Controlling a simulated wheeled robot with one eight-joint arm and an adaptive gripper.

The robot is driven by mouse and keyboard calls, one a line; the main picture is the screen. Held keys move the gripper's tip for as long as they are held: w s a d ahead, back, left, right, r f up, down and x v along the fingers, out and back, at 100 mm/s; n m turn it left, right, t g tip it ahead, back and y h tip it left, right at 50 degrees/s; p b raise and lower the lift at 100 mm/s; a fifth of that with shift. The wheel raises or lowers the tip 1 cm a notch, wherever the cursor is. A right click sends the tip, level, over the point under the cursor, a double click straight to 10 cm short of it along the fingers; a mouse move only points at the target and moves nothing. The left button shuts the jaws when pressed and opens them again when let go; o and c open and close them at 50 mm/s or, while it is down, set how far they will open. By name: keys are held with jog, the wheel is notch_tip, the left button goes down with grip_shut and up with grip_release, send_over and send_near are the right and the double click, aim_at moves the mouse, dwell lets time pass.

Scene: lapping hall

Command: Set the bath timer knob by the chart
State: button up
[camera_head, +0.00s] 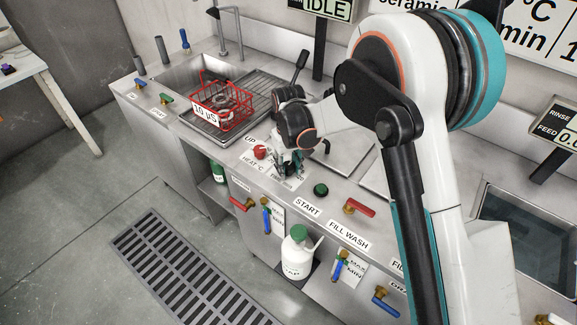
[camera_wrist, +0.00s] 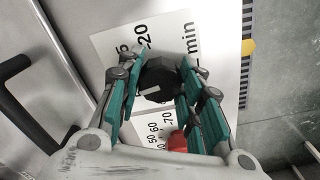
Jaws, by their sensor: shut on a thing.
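The black timer knob (camera_wrist: 158,76) shows in the wrist view on a white dial plate (camera_wrist: 122,42) lettered "20" and "min". A pale mark on the knob faces lower left; its exact reading is unclear. My gripper (camera_wrist: 160,70) has its teal fingers closed on the knob's two sides. In the head view my gripper (camera_head: 288,163) points down at the counter and hides the knob. The red heat knob (camera_wrist: 178,142) is beside it, with "50 60 70" around it; it also shows in the head view (camera_head: 260,152). The chart (camera_head: 540,32) on the wall is partly hidden by my arm.
A red wire basket (camera_head: 222,100) tagged "10 µS" stands on the drainer left of my gripper. A green start button (camera_head: 320,189) and a red-handled valve (camera_head: 358,208) lie to the right. A black lid handle (camera_wrist: 25,115) is left in the wrist view.

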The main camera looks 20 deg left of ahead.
aim_at(288, 165)
jog(key=m, duration=0.4)
jog(key=shift+m, duration=2.6)
jog(key=o, duration=1.1)
jog(key=shift+c, duration=0.2)
notch_tip(288, 165, up, 12)
